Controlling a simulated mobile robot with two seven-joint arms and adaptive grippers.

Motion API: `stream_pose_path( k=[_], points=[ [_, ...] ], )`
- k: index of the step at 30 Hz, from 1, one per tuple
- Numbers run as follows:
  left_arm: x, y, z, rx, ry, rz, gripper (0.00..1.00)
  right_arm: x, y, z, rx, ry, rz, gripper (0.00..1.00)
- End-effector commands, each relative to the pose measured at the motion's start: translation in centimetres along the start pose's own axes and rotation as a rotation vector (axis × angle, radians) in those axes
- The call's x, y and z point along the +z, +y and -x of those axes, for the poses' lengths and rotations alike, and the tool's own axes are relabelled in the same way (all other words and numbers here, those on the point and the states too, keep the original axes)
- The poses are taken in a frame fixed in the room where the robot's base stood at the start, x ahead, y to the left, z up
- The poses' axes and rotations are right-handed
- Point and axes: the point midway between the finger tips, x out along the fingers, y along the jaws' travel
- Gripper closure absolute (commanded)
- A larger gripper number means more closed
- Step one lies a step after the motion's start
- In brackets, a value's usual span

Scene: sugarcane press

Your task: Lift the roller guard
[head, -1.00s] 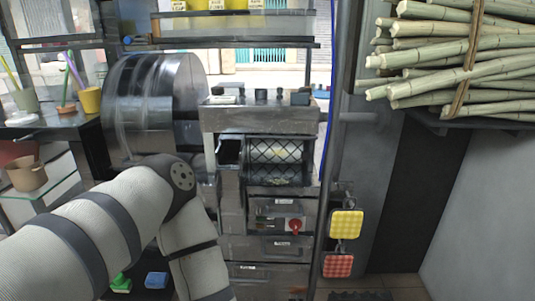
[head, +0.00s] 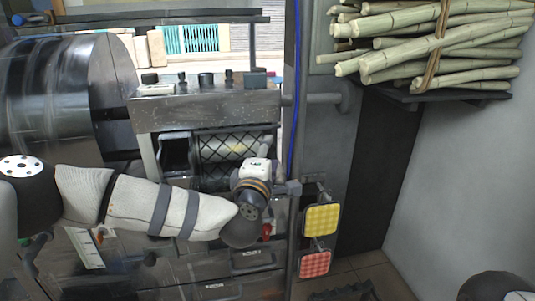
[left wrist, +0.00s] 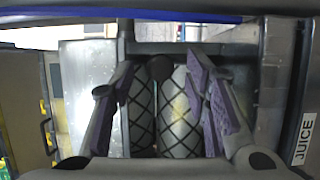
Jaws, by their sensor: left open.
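The roller guard (head: 226,142), a black diamond mesh over the pale rollers, sits in the front opening of the press. It also shows in the left wrist view (left wrist: 173,115), with a dark round knob (left wrist: 161,68) near its far end. My left gripper (left wrist: 163,92) is open, with purple-padded fingers spread to either side of the mesh and knob. Nothing is visibly held, and I cannot tell whether the fingers touch the guard. In the head view my left wrist and forearm cover the guard's lower right part. My right gripper is out of view.
A large metal drum (head: 60,95) stands left of the press. A blue hose (head: 294,90) runs beside the press's right side. Yellow (head: 322,219) and red (head: 314,263) checked pads hang at its right. Bundled cane (head: 430,45) lies on a shelf at upper right.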

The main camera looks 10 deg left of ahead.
Motion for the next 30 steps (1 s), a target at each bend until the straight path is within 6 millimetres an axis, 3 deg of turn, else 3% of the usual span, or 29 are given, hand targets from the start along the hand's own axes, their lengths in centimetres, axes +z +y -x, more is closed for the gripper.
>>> stream_pose_path(
  k=[4,12,18,25,30],
  points=[
    [0.0,-0.1,-1.4,-0.001,-0.001,-0.001,0.58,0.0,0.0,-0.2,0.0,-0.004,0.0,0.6],
    [0.0,0.0,-1.5,-0.001,-0.001,-0.001,0.6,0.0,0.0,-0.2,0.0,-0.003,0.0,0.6],
    [0.0,0.0,-1.5,-0.001,-0.001,-0.001,1.0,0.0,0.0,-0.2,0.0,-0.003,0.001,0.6],
    [0.0,0.1,-1.5,-0.005,-0.001,0.0,1.0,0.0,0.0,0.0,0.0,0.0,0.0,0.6],
    [0.1,0.9,-1.3,-0.042,-0.002,0.017,1.0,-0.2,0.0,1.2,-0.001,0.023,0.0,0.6]
  ],
)
